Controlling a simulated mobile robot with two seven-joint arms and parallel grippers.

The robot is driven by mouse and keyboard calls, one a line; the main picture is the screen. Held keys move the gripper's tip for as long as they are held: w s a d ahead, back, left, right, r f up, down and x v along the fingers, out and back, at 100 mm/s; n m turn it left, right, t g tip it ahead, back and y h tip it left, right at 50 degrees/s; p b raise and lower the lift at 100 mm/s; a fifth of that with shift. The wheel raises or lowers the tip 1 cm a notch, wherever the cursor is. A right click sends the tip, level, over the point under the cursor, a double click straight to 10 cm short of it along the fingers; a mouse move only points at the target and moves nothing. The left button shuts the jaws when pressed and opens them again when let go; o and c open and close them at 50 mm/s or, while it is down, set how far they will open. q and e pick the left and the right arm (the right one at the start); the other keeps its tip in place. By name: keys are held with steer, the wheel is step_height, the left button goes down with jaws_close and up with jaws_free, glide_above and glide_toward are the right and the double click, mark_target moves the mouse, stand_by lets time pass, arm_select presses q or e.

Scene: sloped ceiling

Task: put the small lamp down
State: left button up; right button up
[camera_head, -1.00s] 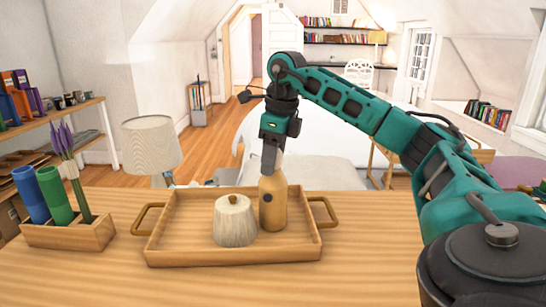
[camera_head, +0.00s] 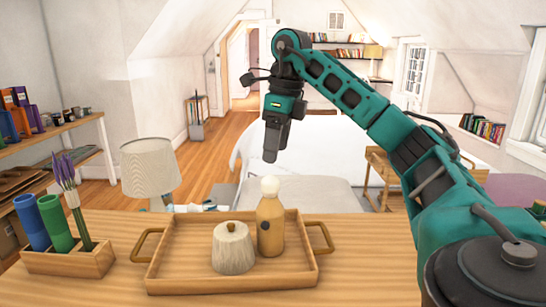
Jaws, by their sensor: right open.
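A lamp with a beige fabric shade (camera_head: 150,167) stands upright at the left, by the table's far edge. Its base is mostly hidden, and I cannot tell what it stands on. A tan bottle-shaped object with a white rounded top (camera_head: 270,222) stands upright in the wooden tray (camera_head: 170,277). A pale lidded jar (camera_head: 233,248) stands beside it on the left. My right gripper (camera_head: 270,158) is open and empty, pointing down a little above the white top, apart from it. My left gripper is out of view.
A wooden holder (camera_head: 70,263) with blue and green cylinders and purple flowers stands left on the wooden table (camera_head: 370,265). The table is bare right of the tray up to my arm. A bed (camera_head: 335,150) lies beyond.

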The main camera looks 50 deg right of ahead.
steer(key=shift+s+r+p, duration=0.15)
steer(key=shift+r+p, duration=0.3)
steer(key=shift+r, duration=0.6)
